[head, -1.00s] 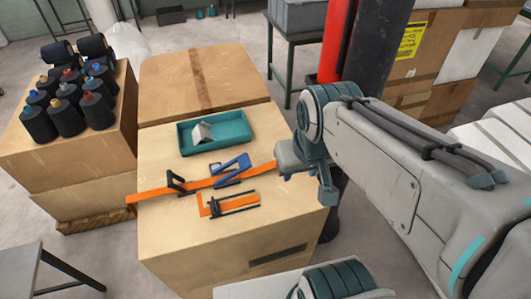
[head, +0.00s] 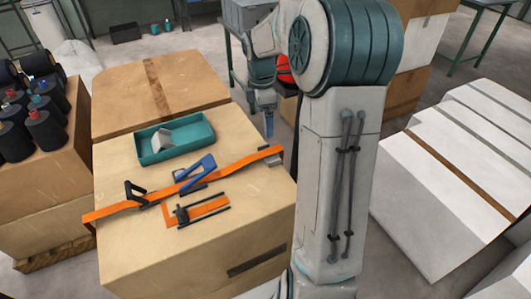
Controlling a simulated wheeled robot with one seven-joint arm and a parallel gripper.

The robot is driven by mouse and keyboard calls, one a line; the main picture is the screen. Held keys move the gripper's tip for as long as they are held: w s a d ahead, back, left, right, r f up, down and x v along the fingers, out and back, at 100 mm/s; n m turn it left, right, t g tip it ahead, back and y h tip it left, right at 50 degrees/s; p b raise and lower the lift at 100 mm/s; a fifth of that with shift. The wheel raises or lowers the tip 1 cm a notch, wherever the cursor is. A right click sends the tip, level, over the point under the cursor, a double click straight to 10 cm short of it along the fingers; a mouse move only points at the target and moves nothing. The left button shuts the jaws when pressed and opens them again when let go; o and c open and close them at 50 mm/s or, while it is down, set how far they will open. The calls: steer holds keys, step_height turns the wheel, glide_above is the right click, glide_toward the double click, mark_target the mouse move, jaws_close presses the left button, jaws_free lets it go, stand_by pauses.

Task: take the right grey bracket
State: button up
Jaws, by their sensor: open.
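A small grey piece (head: 276,158), which looks like the right grey bracket, sits at the carton's right edge by the end of the orange strap (head: 238,166). Its shape is too small to make out fully. A pale grey angular piece (head: 162,137) lies in the teal tray (head: 204,133). My gripper (head: 268,126) hangs pointing down beyond the carton's right edge, above and behind the small grey piece in the picture. It appears apart from it and empty. The gap between the fingers is hard to see at this angle.
The carton (head: 225,215) also carries a blue-handled tool (head: 197,175), a black buckle (head: 136,193) and an orange-and-black clamp (head: 196,210). Dark spools (head: 45,130) stand on a box at left. White boxes (head: 440,190) stand at right, beyond my arm.

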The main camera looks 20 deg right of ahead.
steer(key=w+d+f+n, duration=0.2)
steer(key=w+d+f, duration=0.1)
steer(key=f, duration=0.1)
glide_above(270, 156)
steer(key=shift+n+y, duration=0.3)
steer(key=f, duration=0.8)
steer(key=shift+w+d+f+b, duration=0.1)
steer(key=shift+w+f+b, duration=0.05)
steer(key=shift+w+b, duration=0.2)
steer(key=shift+s+f+p, duration=0.15)
steer(key=shift+f+p, duration=0.05)
steer(key=shift+f, duration=1.2)
steer(key=shift+s+f+p, duration=0.1)
steer(key=shift+f+p, duration=0.05)
steer(key=shift+f, duration=1.2)
steer(key=c, duration=0.9)
